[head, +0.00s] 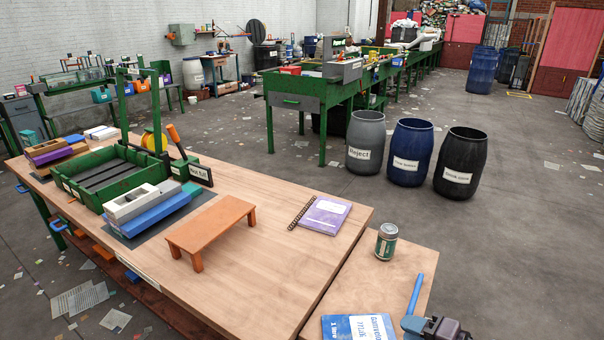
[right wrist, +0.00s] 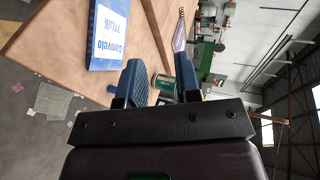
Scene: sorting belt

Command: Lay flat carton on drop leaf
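The flat carton (head: 358,328) is blue with a white label, at the bottom edge of the head view and partly cut off. It lies flat on the wooden drop leaf (head: 345,284), which adjoins the main table's right end. The carton also shows at the upper left of the right wrist view (right wrist: 108,36). My right gripper (head: 414,302) is beside the carton, at the leaf's right edge. In the right wrist view its two blue fingers (right wrist: 160,62) stand apart with nothing held between them. My left gripper is not in view.
A green can (head: 386,241) stands on the leaf's far part. The main table holds a purple notebook (head: 320,215), a small orange stand (head: 211,229) and a green tray frame (head: 73,185). Labelled barrels (head: 410,152) stand on the floor beyond.

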